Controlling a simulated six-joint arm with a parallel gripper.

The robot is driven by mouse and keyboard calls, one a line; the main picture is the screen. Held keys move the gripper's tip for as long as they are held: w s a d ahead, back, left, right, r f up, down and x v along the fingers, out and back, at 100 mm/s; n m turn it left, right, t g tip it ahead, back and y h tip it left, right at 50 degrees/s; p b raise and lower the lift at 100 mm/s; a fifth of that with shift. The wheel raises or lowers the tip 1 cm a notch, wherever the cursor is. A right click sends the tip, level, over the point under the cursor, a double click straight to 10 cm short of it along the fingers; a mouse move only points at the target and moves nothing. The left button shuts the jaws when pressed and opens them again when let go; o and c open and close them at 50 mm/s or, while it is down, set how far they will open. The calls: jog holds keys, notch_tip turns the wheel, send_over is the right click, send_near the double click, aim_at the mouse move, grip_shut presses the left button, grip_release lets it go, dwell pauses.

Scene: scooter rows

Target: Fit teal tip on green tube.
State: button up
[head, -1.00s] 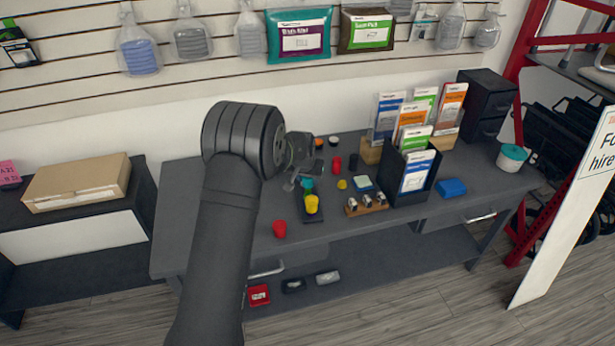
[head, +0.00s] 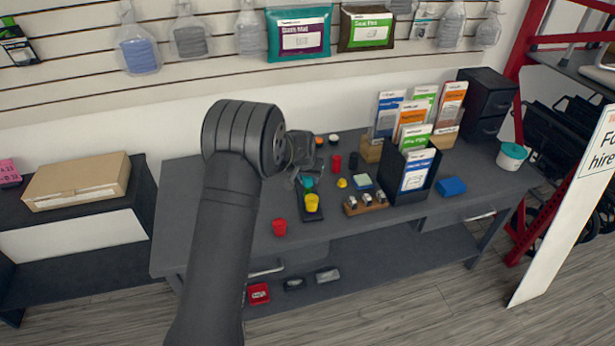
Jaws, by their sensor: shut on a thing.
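The teal tip (head: 308,182) is small and sits at the back end of a narrow dark tray (head: 318,216) on the grey workbench, just behind a yellow tip (head: 312,202). My gripper (head: 306,176) is over the back of the tray with its fingers at the teal tip and appears shut on it. The fingers are small and dark here, and they partly cover the tip. I cannot tell whether the tip is clear of the tray. I cannot make out a green tube; my arm hides part of the bench.
A red cup (head: 279,227) stands near the bench's front edge.

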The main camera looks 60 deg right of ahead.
jog(key=shift+f, duration=1.6)
dwell(0.8)
jog(key=o, duration=1.4)
jog(key=shift+o, duration=0.2)
jog(key=shift+r, duration=0.2)
jog(key=shift+r, duration=2.85)
jog(key=shift+f, duration=0.15)
jog(key=shift+f, duration=2.9)
